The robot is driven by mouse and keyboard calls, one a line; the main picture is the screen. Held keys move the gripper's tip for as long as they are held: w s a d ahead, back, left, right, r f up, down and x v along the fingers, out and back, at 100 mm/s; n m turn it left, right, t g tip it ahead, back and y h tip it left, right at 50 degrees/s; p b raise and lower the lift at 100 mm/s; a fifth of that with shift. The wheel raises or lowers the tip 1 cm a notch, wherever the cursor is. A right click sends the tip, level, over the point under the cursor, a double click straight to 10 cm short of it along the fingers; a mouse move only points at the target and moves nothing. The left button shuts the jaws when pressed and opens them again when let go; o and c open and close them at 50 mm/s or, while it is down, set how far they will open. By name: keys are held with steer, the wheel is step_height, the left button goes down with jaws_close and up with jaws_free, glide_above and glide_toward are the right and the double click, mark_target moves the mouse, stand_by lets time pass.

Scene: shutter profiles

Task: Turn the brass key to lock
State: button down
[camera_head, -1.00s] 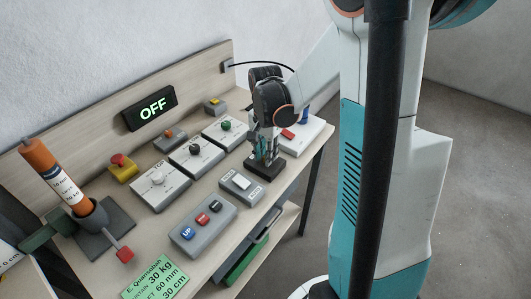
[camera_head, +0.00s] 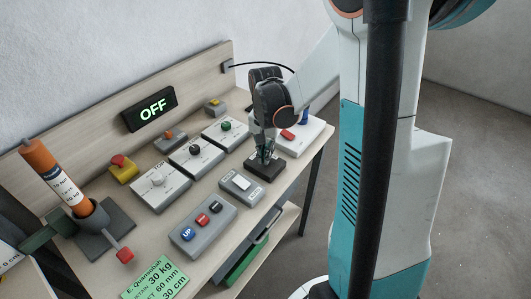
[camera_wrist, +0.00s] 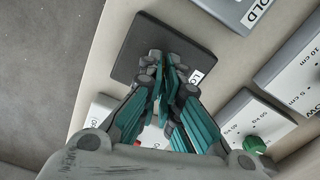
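The lock is a dark square block (camera_head: 260,172) on the bench near its right front edge. It also shows in the wrist view (camera_wrist: 135,52), with a white label partly reading "LO" beside the fingers. My gripper (camera_head: 264,157) points down over this block, and in the wrist view its teal fingers (camera_wrist: 163,63) come together low over the block's face. A small brass-coloured sliver of the key shows between the fingertips. The rest of the key is hidden by the fingers, so its turn angle cannot be told.
A grey switch box (camera_head: 241,186) is close in front-left of the block. Knob boxes (camera_head: 195,156) stand to the left, and a box with a red button (camera_head: 300,138) stands behind right. A display (camera_head: 151,108) reads OFF. A three-button box (camera_head: 203,224) is nearer the front.

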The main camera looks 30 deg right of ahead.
steer(key=n, duration=1.1)
steer(key=shift+n, duration=1.8)
steer(key=c, duration=1.8)
jaws_free()
step_height(320, 180, up, 12)
steer(key=shift+r, duration=0.1)
